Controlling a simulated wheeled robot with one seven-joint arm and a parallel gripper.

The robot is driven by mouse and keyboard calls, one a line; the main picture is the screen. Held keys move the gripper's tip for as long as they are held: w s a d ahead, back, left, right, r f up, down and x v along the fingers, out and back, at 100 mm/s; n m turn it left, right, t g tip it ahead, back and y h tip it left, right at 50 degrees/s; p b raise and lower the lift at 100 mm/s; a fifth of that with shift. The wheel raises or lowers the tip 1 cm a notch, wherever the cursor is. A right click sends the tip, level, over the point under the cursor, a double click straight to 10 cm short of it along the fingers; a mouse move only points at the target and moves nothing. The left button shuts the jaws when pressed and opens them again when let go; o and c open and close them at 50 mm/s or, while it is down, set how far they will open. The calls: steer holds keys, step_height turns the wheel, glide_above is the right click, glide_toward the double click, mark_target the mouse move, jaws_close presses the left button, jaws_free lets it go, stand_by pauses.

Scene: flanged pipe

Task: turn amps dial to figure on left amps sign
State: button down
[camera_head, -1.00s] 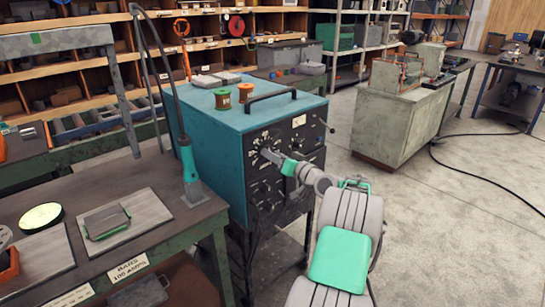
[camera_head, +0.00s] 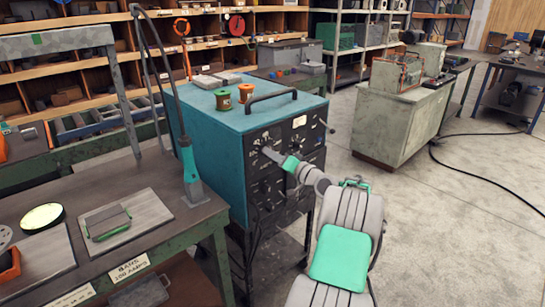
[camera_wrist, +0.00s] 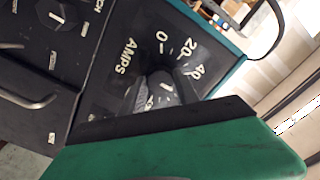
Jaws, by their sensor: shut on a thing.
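The amps dial (camera_wrist: 163,88) is a dark knob on the black front panel of the teal machine (camera_head: 208,130). The wrist view shows AMPS lettering and the figures 0, 20 and 40 beside it; the other figures are hidden. My gripper (camera_head: 271,154) is shut on the dial at the upper left of the panel. In the wrist view a broad green part of my gripper covers the lower picture. A left sign (camera_head: 74,297) is on the bench's front edge, cut by the picture's bottom; its figure is unreadable. A second sign (camera_head: 128,268) hangs to its right.
A bench (camera_head: 150,235) with plates and a lamp stands left of the machine. Another knob (camera_wrist: 62,14) and a metal handle (camera_wrist: 28,101) are on the panel near the dial. Floor to the right is open.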

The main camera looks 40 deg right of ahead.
steer(key=c, duration=0.9)
jaws_free()
steer(key=s+b, duration=0.1)
steer(key=s, duration=0.6)
steer(key=shift+s+d, duration=0.15)
steer(key=shift+s, duration=0.25)
